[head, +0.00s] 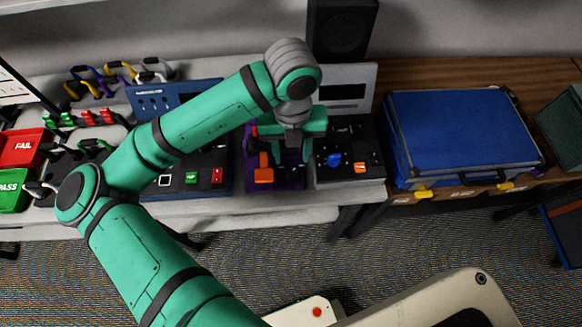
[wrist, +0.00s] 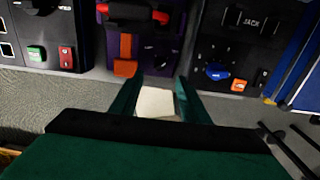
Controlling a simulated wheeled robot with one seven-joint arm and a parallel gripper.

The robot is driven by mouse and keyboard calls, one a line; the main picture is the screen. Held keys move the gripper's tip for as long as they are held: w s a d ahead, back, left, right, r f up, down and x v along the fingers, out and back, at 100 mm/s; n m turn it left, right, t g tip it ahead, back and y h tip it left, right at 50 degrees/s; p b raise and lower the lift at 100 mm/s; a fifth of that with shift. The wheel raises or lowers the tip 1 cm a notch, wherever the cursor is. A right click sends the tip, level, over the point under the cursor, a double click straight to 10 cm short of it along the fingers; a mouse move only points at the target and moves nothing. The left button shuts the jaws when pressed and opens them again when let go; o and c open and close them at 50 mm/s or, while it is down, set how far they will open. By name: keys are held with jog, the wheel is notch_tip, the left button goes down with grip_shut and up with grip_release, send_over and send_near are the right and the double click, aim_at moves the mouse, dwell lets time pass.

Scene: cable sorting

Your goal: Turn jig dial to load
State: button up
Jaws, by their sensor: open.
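A purple jig (wrist: 112,56) with an upright orange lever (wrist: 126,48) and a red part (wrist: 135,13) across its back stands on the bench. A dark round area with small marks shows on its right half; it may be the dial, but its setting is too small to read. To its right, a black box (wrist: 208,37) carries a blue knob (wrist: 217,71) with marks around it and an orange switch (wrist: 238,85). My gripper (head: 291,155) is open and points down over the jig in the head view. In the wrist view its fingers (wrist: 158,86) are apart with nothing held.
A black panel (head: 206,172) with green and red buttons stands left of the jig. A blue case (head: 460,130) lies at the right. Red FAIL (head: 23,147) and green PASS (head: 12,190) bins are at the far left. A black speaker (head: 340,28) stands behind.

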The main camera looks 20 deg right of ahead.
aim_at(292, 172)
notch_tip(292, 172, down, 8)
jog(key=shift+w+f, duration=0.1)
jog(key=shift+f, duration=0.5)
jog(key=c, duration=1.1)
